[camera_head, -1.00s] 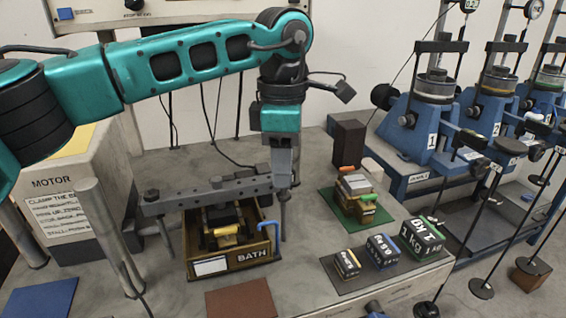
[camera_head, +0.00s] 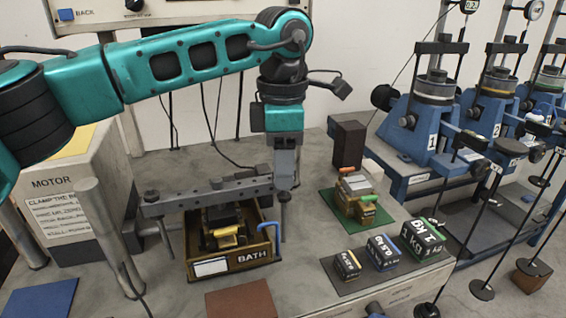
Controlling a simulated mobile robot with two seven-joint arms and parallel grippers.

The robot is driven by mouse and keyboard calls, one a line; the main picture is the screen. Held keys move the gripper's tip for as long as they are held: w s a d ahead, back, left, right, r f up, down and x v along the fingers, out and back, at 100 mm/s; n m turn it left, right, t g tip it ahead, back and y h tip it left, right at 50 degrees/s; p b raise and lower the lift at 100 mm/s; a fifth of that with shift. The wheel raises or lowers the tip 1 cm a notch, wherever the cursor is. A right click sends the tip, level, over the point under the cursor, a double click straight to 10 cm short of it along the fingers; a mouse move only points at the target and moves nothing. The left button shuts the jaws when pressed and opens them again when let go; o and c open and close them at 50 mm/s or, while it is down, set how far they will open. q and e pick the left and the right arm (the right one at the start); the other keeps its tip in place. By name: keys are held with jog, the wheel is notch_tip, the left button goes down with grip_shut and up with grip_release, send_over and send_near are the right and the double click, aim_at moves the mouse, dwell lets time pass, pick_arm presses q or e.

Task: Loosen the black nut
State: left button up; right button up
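My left gripper (camera_head: 285,180) points down at the right end of a grey drilled lever bar (camera_head: 185,200). Its fingers are close together over a dark head (camera_head: 285,197) on top of a thin upright rod. Whether they touch or grip this head I cannot tell. A small dark nut-like piece (camera_head: 216,184) sits on the middle of the bar, and a dark knob (camera_head: 151,196) is at its left end. Which of these is the black nut is not clear. My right gripper is not in view.
Under the bar is the brown BATH tray (camera_head: 251,257) with a blue hook. To the right are a green mat (camera_head: 375,220) with a block and a dark mat (camera_head: 345,285) with several weights. The MOTOR housing (camera_head: 60,210) stands left, blue lever frames (camera_head: 410,135) right.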

pick_arm(q)
jog(key=shift+o, duration=1.3)
notch_tip(320, 180, up, 13)
jog(key=shift+p, duration=0.45)
jog(key=shift+s+f, duration=0.1)
jog(key=shift+f, duration=0.05)
